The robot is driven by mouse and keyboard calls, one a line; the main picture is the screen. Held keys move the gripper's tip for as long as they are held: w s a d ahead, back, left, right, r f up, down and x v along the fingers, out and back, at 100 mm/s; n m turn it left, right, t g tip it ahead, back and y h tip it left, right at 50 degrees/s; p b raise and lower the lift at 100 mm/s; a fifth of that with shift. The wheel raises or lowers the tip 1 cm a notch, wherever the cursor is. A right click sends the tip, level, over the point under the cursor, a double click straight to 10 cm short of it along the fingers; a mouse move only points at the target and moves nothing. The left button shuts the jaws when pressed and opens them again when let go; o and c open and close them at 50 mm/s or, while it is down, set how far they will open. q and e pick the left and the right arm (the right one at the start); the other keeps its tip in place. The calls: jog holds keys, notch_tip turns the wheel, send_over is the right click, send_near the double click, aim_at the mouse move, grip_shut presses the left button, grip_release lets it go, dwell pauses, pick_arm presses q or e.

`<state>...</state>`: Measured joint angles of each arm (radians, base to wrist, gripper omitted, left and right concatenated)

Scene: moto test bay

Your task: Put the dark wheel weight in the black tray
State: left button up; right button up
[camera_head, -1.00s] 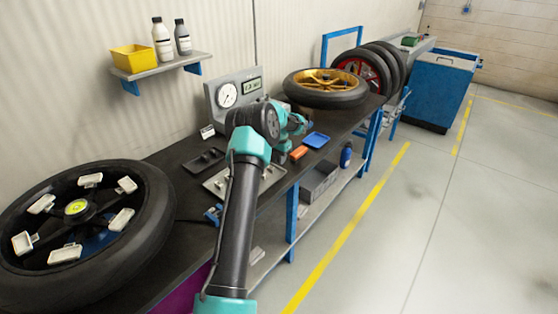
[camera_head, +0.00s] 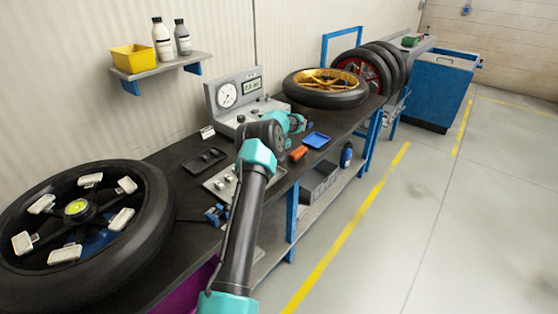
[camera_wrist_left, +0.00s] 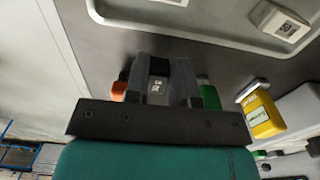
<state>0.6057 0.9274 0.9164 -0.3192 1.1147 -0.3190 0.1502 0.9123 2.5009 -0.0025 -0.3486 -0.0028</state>
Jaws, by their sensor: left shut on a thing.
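The black tray (camera_head: 205,161) lies on the dark bench, left of the gauge unit; small dark shapes show in it. In the wrist view my left gripper (camera_wrist_left: 159,90) is shut on the dark wheel weight (camera_wrist_left: 158,86), a small dark block with a pale printed mark. An orange patch and a green patch show beside the fingers. In the head view my arm covers the left gripper, so its height and distance from the black tray cannot be told. My right gripper is not in view.
A grey metal tray (camera_head: 214,186) with small weights lies beside the black tray; its rim shows in the wrist view with a pale weight (camera_wrist_left: 285,24). A gauge unit (camera_head: 228,94) stands behind.

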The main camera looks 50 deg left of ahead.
pick_arm(q)
jog(key=shift+f, duration=1.05)
jog(key=shift+f, duration=0.15)
jog(key=o, duration=0.9)
notch_tip(320, 180, up, 12)
jog(key=shift+r, duration=0.2)
jog(key=shift+c, duration=0.3)
